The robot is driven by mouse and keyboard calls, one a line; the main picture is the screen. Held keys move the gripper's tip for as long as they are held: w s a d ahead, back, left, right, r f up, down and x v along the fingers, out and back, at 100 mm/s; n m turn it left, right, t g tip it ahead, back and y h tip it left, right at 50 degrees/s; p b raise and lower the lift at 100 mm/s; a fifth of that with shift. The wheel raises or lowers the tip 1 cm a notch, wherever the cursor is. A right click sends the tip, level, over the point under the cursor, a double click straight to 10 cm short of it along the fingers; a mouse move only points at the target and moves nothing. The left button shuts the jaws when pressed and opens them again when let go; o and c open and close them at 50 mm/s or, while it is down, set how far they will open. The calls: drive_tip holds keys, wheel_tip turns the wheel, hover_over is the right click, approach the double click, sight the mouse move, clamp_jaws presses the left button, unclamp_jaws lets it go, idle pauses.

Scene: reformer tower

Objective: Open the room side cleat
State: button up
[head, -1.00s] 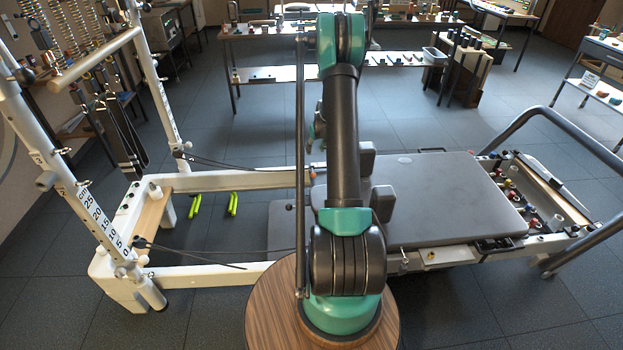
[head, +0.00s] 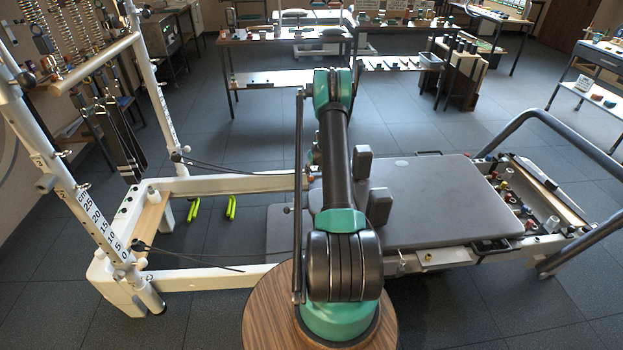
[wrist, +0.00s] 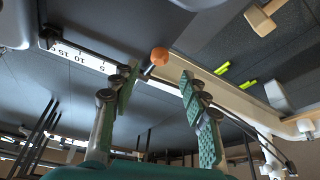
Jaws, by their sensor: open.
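In the wrist view, an orange ball-shaped knob (wrist: 158,56) on a short dark stem sits by the pale rail with the black rope; it may be the handle of the room side cleat, but I cannot make out the cleat body. My gripper (wrist: 158,72) is open and empty, its green-padded fingers on either side of the knob in the picture. The knob appears beyond the fingertips, and I see no contact. In the head view, my arm hides most of my gripper and the cleat area by the far white rail (head: 240,183).
The reformer's grey carriage (head: 430,200) with shoulder blocks lies to the right. The white tower posts (head: 152,85) stand at the left. Black ropes (head: 205,257) run along the frame. Green straps (head: 232,207) show inside it. Tiled floor is free beyond the frame.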

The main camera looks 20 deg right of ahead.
sight(311, 177)
drive_tip(key=x, duration=0.8)
drive_tip(key=shift+r, duration=0.1)
clamp_jaws()
